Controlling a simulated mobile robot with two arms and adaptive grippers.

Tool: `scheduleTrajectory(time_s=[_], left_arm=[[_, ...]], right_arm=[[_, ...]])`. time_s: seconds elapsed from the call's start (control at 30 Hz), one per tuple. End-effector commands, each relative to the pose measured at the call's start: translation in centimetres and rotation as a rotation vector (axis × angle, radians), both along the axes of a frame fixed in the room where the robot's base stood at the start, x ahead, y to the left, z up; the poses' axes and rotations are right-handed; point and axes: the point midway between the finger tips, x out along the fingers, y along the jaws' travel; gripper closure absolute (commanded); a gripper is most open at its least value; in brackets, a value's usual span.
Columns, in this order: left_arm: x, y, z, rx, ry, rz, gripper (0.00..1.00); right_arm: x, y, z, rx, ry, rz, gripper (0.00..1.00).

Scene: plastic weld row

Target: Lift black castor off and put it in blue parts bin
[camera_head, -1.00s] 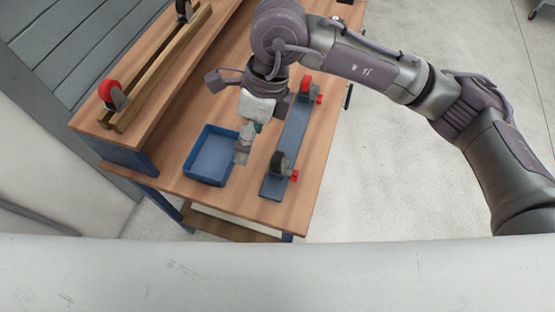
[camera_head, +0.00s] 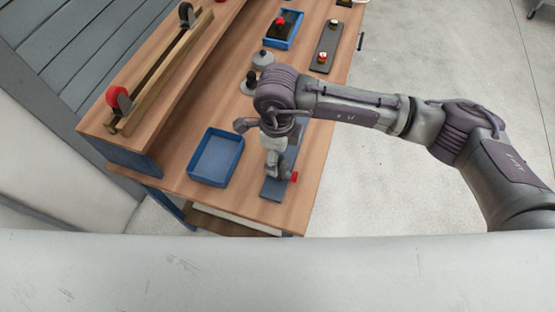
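My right gripper (camera_head: 273,170) points down over the near end of a blue-grey plate (camera_head: 271,190) on the bench. The black castor at that end is mostly hidden behind the gripper. A red piece (camera_head: 294,177) shows beside the fingers at the plate's right edge. I cannot tell whether the fingers are open or shut on the castor. The blue parts bin (camera_head: 238,160) stands just left of the plate and is empty. The red castor at the plate's far end is hidden behind my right arm. My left gripper is not in view.
A raised shelf on the left holds a wooden rail (camera_head: 160,80) with a red castor (camera_head: 119,98) and a black castor (camera_head: 186,13). Farther back are grey round pieces (camera_head: 263,58), a blue tray (camera_head: 296,40) and a dark strip (camera_head: 326,48). Bare bench surrounds the bin.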

Motion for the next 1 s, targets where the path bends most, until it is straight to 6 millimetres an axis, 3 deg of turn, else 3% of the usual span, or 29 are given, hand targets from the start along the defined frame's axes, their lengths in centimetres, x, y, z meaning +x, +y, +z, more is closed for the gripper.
scheduleTrajectory(time_s=[0.03, 0.2, 0.47, 0.87, 1.0], left_arm=[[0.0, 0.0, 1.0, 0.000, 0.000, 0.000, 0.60], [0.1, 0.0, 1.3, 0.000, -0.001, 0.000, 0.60], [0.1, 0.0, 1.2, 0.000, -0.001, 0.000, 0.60], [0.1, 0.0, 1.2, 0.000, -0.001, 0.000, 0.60], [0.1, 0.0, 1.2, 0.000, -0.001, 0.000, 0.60]], right_arm=[[-0.1, -0.1, -0.3, -0.003, 0.004, -0.002, 0.24], [0.0, 0.0, -2.5, 0.000, 0.002, -0.001, 0.24], [0.0, 0.0, -2.9, 0.001, -0.001, 0.000, 0.24], [0.0, 0.0, -2.8, 0.001, 0.000, 0.000, 0.91], [0.0, 0.0, -2.8, 0.002, -0.002, 0.000, 0.94]])
